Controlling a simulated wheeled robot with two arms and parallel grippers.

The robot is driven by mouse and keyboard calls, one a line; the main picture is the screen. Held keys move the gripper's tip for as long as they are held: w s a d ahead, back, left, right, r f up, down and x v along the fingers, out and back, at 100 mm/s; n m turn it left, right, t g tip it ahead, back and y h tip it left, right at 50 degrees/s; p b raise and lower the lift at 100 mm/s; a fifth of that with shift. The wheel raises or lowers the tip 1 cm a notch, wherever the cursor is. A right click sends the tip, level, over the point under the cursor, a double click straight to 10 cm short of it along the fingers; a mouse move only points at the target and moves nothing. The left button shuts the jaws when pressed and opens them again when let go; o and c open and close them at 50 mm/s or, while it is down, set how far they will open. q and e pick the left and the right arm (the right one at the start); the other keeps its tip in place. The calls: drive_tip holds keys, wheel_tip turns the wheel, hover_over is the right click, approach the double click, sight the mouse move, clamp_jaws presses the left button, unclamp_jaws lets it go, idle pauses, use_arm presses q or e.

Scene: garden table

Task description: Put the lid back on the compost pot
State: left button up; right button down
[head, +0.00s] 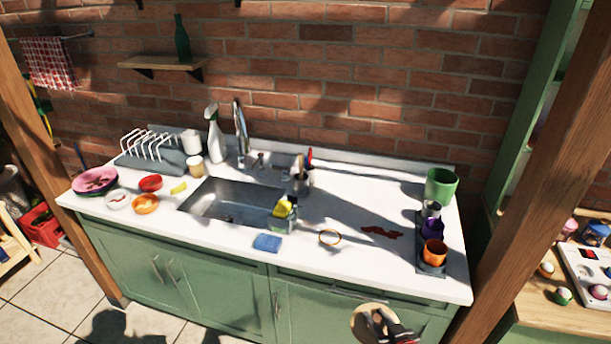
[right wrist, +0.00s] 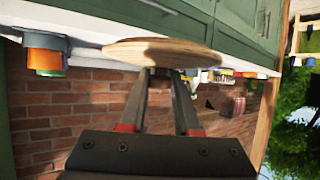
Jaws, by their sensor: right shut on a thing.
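My right gripper (head: 380,326) is at the bottom edge of the head view, in front of the counter, and is shut on a round wooden lid (head: 362,320). In the right wrist view the lid (right wrist: 165,50) is seen nearly edge-on at the fingertips (right wrist: 165,74), which seem to grip a part under its disc. A green pot (head: 441,187), seemingly the compost pot, stands upright at the right back corner of the counter, with no lid on it. My left gripper is not in view.
A dark tray (head: 431,266) with several cups stands along the counter's right end, in front of the green pot. A wooden post (head: 520,160) rises at the right.

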sight(372, 304)
drive_tip(key=shift+m+h, duration=0.7)
drive_tip(key=shift+h, duration=0.1)
drive_tip(key=w+b, duration=0.1)
drive_tip(key=w+f+b, duration=0.1)
drive_tip(key=w+d+b, duration=0.1)
drive_tip(key=w, duration=0.1)
drive_tip(key=shift+d+f, duration=0.1)
drive_tip(key=shift+f, duration=0.1)
drive_tip(key=shift+m+h, duration=0.6)
drive_tip(key=shift+h, duration=0.1)
drive_tip(key=x, duration=0.1)
drive_tip(key=b+x, duration=0.2)
drive_tip(key=x, duration=0.1)
drive_tip(key=shift+a+f, duration=0.25)
drive_tip(key=shift+a, duration=0.1)
drive_tip(key=shift+w+a+f+b, duration=0.1)
drive_tip(key=shift+a+f+b, duration=0.05)
drive_tip(key=shift+b, duration=0.15)
drive_tip(key=shift+s+f, duration=0.25)
drive_tip(key=shift+s, duration=0.05)
drive_tip(key=s+f, duration=0.1)
drive_tip(key=s, duration=0.1)
drive_tip(key=s+f, duration=0.1)
drive_tip(key=s, duration=0.5)
drive_tip(key=shift+s+f, duration=0.15)
drive_tip(key=shift+f, duration=0.25)
